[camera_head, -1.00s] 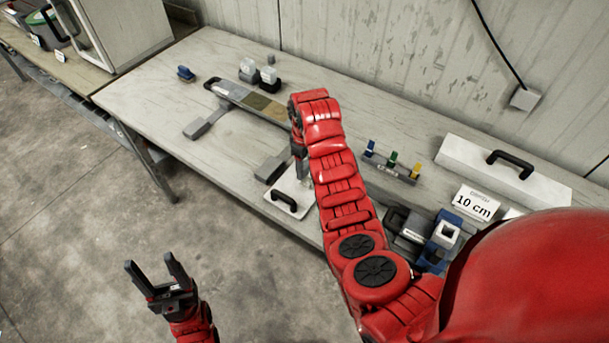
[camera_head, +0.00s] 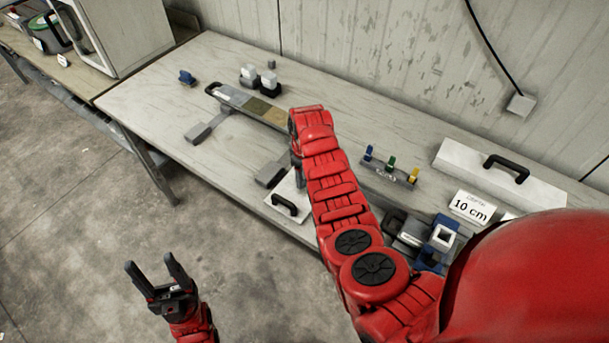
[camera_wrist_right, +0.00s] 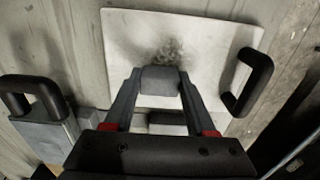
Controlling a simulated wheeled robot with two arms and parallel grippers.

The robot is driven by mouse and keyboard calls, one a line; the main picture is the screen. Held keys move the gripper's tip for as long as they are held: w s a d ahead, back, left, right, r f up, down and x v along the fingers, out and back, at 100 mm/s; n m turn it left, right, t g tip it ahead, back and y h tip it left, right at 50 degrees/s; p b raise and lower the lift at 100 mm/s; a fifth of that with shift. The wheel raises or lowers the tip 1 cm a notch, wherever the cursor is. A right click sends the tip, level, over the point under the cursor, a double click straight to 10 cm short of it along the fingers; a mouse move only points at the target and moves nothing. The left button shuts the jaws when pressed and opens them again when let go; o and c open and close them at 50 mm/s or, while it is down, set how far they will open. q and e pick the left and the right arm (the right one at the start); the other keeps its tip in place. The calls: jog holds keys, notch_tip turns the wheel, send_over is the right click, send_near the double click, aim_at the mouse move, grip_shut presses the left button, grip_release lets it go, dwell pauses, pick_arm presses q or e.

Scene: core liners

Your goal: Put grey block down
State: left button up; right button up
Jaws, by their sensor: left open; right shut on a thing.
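My right gripper (camera_wrist_right: 158,82) is shut on a small grey block (camera_wrist_right: 160,80), held between its fingertips over a white board (camera_wrist_right: 190,25) with a black handle. I cannot tell whether the block touches the board. A dark speckled patch shows on the board just beyond the block. In the head view, the white board (camera_head: 287,190) lies near the table's front edge, and my red right arm hides most of the gripper and the block. My left gripper (camera_head: 157,275) is open and empty, over the floor in front of the table.
A long sample tray (camera_head: 245,101), white-topped blocks (camera_head: 270,77) and a grey piece (camera_head: 198,133) lie on the table. A rack with coloured pegs (camera_head: 390,170), a white box (camera_head: 490,170) and a "10 cm" sign (camera_head: 472,207) stand right.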

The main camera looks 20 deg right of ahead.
jog(key=o, duration=1.3)
jog(key=shift+f, duration=0.1)
jog(key=shift+o, duration=0.2)
